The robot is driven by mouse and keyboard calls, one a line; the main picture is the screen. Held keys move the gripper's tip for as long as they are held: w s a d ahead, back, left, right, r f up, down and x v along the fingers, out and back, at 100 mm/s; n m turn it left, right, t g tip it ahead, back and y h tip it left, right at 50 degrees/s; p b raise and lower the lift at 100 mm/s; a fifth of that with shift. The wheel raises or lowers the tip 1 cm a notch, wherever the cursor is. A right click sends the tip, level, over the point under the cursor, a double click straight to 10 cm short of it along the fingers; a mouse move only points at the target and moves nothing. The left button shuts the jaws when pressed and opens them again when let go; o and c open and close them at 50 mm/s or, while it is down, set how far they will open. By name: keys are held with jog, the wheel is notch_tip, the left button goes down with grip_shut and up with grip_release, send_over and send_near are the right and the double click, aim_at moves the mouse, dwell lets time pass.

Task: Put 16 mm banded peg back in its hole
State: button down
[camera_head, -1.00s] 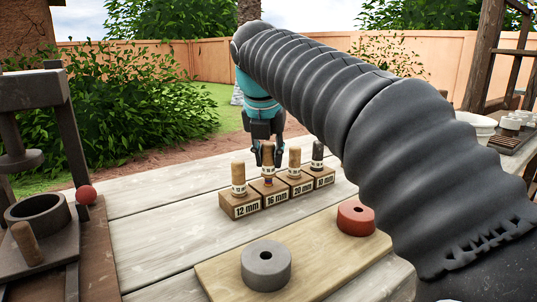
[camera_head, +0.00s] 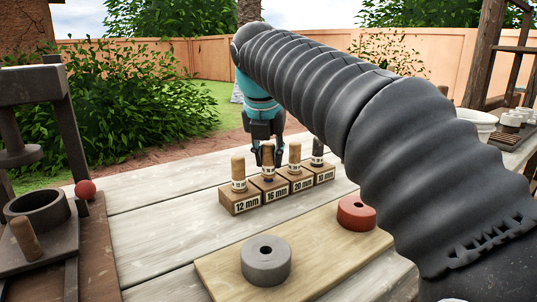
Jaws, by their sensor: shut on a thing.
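My gripper (camera_head: 266,158) is above the 16 mm block (camera_head: 276,196), shut on the wooden 16 mm peg (camera_head: 268,157). The peg is upright over that block, with its lower end down at the block's top. The fingers partly hide it, and I cannot tell how deep it sits in the hole.
The 12 mm peg (camera_head: 238,168) stands close on the left and the 20 mm peg (camera_head: 295,156) close on the right. A dark-topped peg (camera_head: 317,152) stands at the row's right end. A board (camera_head: 305,265) with a grey ring (camera_head: 266,262) and a red ring (camera_head: 356,214) lies in front.

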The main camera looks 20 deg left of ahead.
jog(key=shift+f, duration=0.6)
dwell(0.8)
jog(key=c, duration=0.9)
grip_release()
jog(key=shift+o, duration=0.2)
jog(key=shift+r, duration=0.1)
jog(key=v, duration=1.2)
